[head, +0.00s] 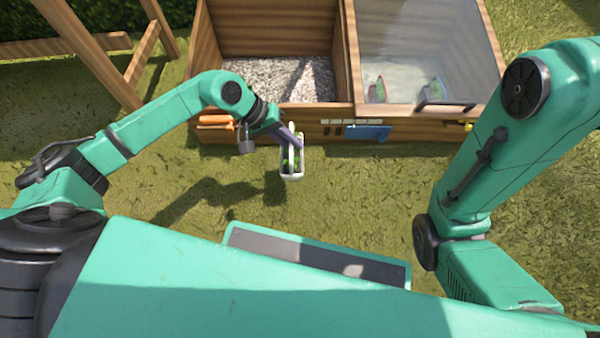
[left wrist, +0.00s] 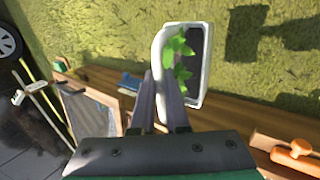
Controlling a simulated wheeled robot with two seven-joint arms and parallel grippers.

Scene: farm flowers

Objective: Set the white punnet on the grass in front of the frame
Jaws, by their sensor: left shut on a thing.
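The white punnet (head: 291,177), a small narrow tub with a handle and green leaves inside, is in front of the wooden frame (head: 306,122). My left gripper (head: 294,140) is shut on its handle from the frame side. In the left wrist view the fingers (left wrist: 160,88) grip the white handle, and the punnet's rim (left wrist: 207,62) shows beyond them, over grass. The head view does not show clearly whether its bottom touches the grass (head: 340,205). My right arm rises on the right; its gripper is outside the picture.
Orange-handled tools (head: 215,122) and a grey padlock (head: 246,144) are by the frame's front left. A blue panel (head: 368,133) is on its front. A glazed lid (head: 420,50) covers the right bay; gravel (head: 275,78) fills the left. Grass in front is open.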

